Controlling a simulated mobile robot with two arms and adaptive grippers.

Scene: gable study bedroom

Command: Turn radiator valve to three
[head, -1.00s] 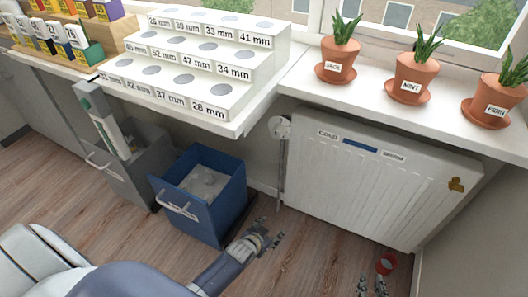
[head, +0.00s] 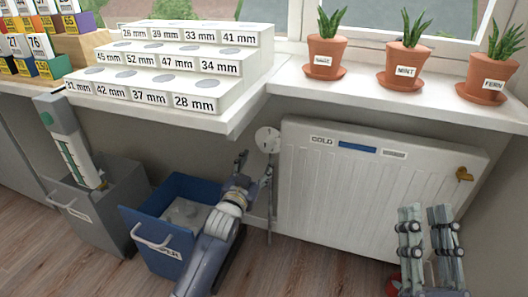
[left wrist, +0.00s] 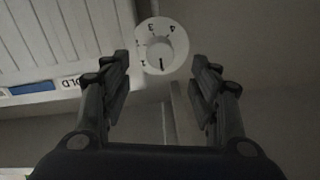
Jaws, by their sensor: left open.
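The radiator valve is a white round dial (head: 268,140) at the left end of the white radiator (head: 375,200). In the left wrist view the dial (left wrist: 176,42) shows upside-down numbers, with 3 and 4 at the top, and a dark mark at the lower part of its hub. My left gripper (head: 254,168) is open and empty just below the dial. In the left wrist view its fingers (left wrist: 161,80) stand apart, with the dial beyond and between their tips, apparently not touching. My right gripper (head: 425,212) is open and empty in front of the radiator's right part.
A blue bin (head: 150,228) and a grey bin (head: 110,210) stand on the floor at left. A white stepped rack (head: 235,90) overhangs above. Potted plants, one labelled MINT (head: 405,62), line the sill. A red object (head: 393,287) is partly hidden by my right gripper.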

